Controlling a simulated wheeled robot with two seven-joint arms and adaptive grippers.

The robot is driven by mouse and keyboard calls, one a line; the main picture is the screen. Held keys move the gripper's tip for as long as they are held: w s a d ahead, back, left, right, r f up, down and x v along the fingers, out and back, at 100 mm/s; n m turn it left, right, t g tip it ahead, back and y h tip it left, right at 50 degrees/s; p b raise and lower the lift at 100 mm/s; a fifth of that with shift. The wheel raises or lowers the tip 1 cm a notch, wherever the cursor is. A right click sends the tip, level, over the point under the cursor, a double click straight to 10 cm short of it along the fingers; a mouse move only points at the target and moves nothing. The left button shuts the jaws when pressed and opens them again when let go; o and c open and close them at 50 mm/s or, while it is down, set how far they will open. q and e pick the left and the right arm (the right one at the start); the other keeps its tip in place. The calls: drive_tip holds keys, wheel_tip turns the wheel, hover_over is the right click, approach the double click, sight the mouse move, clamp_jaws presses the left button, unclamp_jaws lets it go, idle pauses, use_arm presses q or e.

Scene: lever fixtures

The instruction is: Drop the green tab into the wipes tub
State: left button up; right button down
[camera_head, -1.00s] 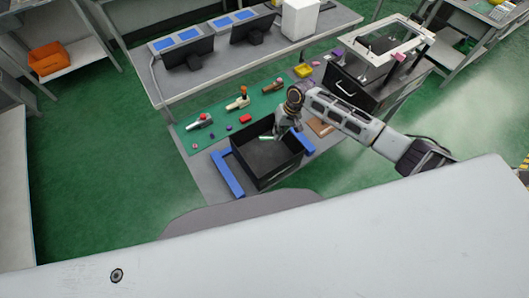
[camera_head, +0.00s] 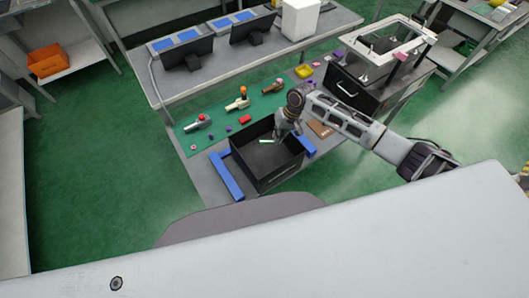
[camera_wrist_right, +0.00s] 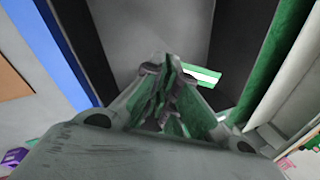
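The green tab (camera_head: 266,141) is a small green and white strip. It also shows in the right wrist view, jutting out beside the fingertips (camera_wrist_right: 205,76). My right gripper (camera_head: 281,136) points down over the black open bin (camera_head: 265,176) with blue side handles. In the right wrist view its fingers (camera_wrist_right: 168,68) converge and look shut on one end of the tab; the contact is partly hidden. The bin is the only open tub I can make out, and no wipes label is readable. My left gripper is not in view.
A green mat (camera_head: 217,112) behind the bin holds lever fixtures, a red block (camera_head: 245,119) and small purple pieces. A black case with a handle (camera_head: 350,88) stands to the right.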

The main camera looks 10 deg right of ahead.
drive_tip(key=c, duration=1.6)
unclamp_jaws()
drive_tip(key=shift+o, duration=0.2)
drive_tip(key=shift+r, duration=0.1)
drive_tip(key=v, duration=1.2)
